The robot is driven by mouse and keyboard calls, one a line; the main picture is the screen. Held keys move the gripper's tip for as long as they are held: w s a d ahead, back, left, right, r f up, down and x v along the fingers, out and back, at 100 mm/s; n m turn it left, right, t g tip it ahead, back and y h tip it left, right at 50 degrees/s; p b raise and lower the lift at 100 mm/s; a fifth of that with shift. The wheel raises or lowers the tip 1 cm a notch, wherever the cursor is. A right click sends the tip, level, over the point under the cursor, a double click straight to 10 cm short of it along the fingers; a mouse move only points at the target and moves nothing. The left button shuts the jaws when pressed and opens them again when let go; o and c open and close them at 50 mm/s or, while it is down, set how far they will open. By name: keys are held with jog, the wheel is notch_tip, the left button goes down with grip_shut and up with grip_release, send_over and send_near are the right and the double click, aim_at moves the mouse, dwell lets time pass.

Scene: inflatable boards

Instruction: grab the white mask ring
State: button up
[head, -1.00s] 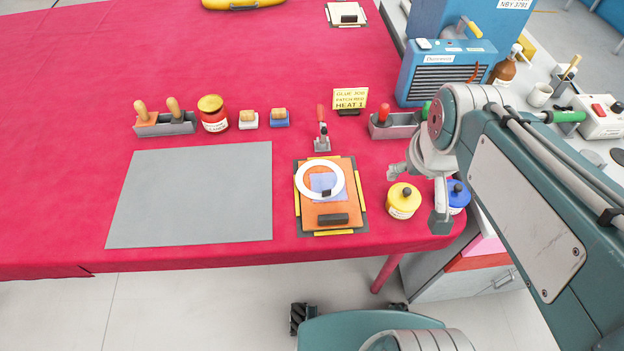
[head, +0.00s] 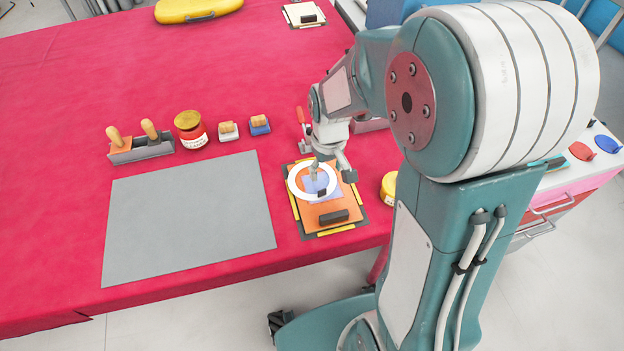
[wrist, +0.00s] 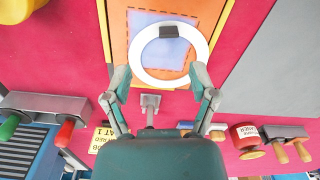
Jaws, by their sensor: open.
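The white mask ring (head: 291,183) lies on an orange board with a blue patch, near the front edge of the red table. It has a small black tab (wrist: 168,31) on its rim. In the wrist view the ring (wrist: 141,62) lies ahead of my gripper (wrist: 160,82), roughly centred between the fingers. My gripper (head: 331,172) is open and empty, above the far right part of the ring in the head view. I cannot tell its exact height.
A toggle clamp (wrist: 150,103) stands beyond the board. A grey mat (head: 190,220) lies left of it. A yellow jar (head: 389,186) stands to the right, partly hidden by my arm. Brushes (head: 140,145), a red jar (head: 190,130) and small blocks stand at the back left.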

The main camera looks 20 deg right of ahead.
aim_at(321, 191)
jog(key=shift+f, duration=0.75)
jog(key=f, duration=0.1)
jog(key=a+f, duration=0.1)
jog(key=f, duration=0.3)
jog(key=shift+s+a, duration=0.25)
jog(key=shift+s, duration=0.1)
jog(key=shift+d+f, duration=0.4)
jog(key=shift+f, duration=0.1)
jog(key=shift+a, duration=0.15)
jog(key=c, duration=0.9)
jog(key=shift+a, duration=0.1)
grip_shut()
